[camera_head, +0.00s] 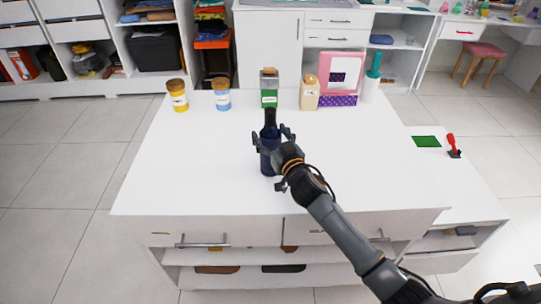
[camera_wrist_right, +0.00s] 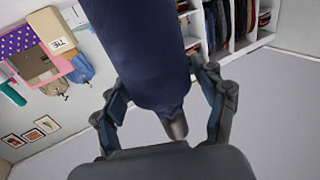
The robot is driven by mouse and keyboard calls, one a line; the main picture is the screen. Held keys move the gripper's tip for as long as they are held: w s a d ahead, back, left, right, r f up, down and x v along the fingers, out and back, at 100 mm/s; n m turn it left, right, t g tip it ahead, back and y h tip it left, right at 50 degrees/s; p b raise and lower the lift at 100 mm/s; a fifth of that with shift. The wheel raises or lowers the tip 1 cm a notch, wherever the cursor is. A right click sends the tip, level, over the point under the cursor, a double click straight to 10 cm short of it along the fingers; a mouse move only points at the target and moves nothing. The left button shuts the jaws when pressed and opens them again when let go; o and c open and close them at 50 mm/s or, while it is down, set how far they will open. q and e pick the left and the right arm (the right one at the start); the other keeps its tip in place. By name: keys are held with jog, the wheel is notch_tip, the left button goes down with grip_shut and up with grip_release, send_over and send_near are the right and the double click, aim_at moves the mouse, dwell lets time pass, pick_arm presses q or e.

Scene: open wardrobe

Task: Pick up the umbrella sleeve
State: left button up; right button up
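A dark blue umbrella sleeve (camera_head: 269,160) stands upright near the middle of the white table, with a dark handle-like piece (camera_head: 270,117) at its top. Whether its lower end touches the table cannot be told. My right gripper (camera_head: 272,136) reaches it from the front right, with one finger on each side of it. In the right wrist view the sleeve (camera_wrist_right: 145,50) runs between the two fingertips (camera_wrist_right: 158,74), and a silver tip shows at its lower end. The fingers are close to its sides; whether they press on it is unclear. My left gripper is not in view.
A red-handled thing (camera_head: 452,145) is right. The left tabletop is clear.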

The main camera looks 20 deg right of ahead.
jog(key=c, duration=1.1)
jog(key=shift+c, duration=0.2)
jog(key=shift+r, duration=0.2)
